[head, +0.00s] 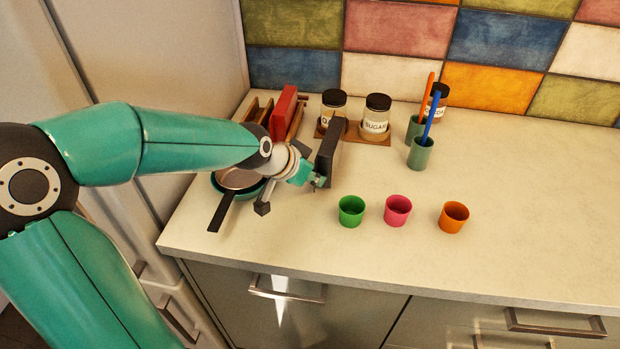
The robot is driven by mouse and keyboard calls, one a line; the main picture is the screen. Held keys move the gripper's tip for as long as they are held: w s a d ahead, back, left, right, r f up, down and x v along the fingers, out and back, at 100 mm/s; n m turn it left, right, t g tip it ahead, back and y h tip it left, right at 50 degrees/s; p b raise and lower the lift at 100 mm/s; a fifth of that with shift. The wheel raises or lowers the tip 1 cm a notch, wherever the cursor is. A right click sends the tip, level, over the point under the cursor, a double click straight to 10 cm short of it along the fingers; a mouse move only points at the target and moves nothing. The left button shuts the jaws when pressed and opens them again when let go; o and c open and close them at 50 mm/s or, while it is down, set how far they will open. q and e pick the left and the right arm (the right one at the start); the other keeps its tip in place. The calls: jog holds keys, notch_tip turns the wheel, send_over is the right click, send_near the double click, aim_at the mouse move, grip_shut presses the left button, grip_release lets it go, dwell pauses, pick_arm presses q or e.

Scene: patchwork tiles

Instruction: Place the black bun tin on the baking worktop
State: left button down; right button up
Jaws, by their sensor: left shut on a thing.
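The black bun tin (328,150) is a dark slab seen nearly edge-on. It is tilted up on its side above the left part of the pale baking worktop (530,170). My left gripper (317,179) is shut on its lower edge, and the arm reaches in from the left. The tin's cup side is not visible, and I cannot tell whether its lower edge touches the worktop. My right gripper is not in view.
A pan (238,180) lies under my left wrist. Green (351,213), pink (397,212) and orange (454,218) cups stand near the front. Behind are a red board (284,112) in a rack, labelled jars (376,118) and utensil pots (420,155). The right side is clear.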

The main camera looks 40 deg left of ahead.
pick_arm(q)
jog(key=shift+f, duration=0.45)
jog(key=c, duration=1.1)
grip_release()
jog(key=shift+c, duration=0.2)
